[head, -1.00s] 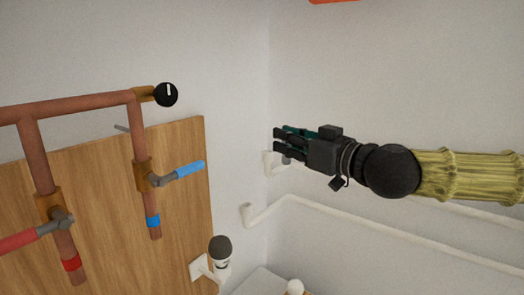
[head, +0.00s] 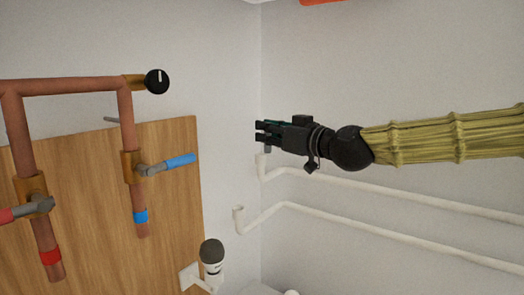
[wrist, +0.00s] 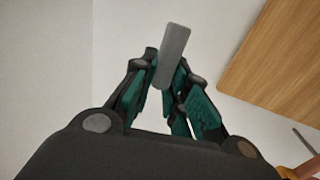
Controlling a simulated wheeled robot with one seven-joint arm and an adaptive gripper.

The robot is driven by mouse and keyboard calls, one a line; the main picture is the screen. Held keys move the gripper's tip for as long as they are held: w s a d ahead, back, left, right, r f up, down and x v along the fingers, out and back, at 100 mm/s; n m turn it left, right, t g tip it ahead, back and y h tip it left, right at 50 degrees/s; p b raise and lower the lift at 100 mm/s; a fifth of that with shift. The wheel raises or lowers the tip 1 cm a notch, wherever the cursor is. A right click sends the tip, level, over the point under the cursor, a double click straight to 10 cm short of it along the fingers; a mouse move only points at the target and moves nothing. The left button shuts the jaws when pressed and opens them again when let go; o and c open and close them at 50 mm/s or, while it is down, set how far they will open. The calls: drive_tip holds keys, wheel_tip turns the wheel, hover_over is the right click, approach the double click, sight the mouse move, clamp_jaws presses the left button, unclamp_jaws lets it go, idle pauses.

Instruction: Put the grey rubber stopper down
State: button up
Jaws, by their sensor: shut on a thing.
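The grey rubber stopper (wrist: 174,52) shows in the wrist view as a flat-looking grey bar between the fingertips, tilted a little and sticking out beyond them. My gripper (wrist: 170,72) is shut on it. In the head view my gripper (head: 262,132) reaches left from the right side, near the room's corner. A small grey part that looks like the stopper (head: 268,147) hangs below the fingers. It appears just above the end of the upper white pipe (head: 262,166); the gap in depth cannot be told.
A lower white pipe (head: 239,217) runs along the right wall. A wooden board (head: 90,220) on the left carries copper pipes (head: 62,88) with blue (head: 180,161) and red-handled valves. A black dial (head: 157,82) ends the pipe.

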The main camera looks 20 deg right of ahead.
drive_tip(key=shift+w+f+b, duration=0.2)
drive_tip(key=shift+w+b, duration=0.1)
drive_tip(key=shift+w, duration=0.15)
drive_tip(key=shift+w+d+p, duration=0.1)
drive_tip(key=shift+w+p, duration=1.2)
drive_tip(key=shift+w, duration=1.45)
drive_tip(key=shift+s+f+p, duration=0.15)
drive_tip(key=shift+f+p, duration=0.95)
drive_tip(key=shift+f, duration=0.8)
drive_tip(key=o, duration=0.8)
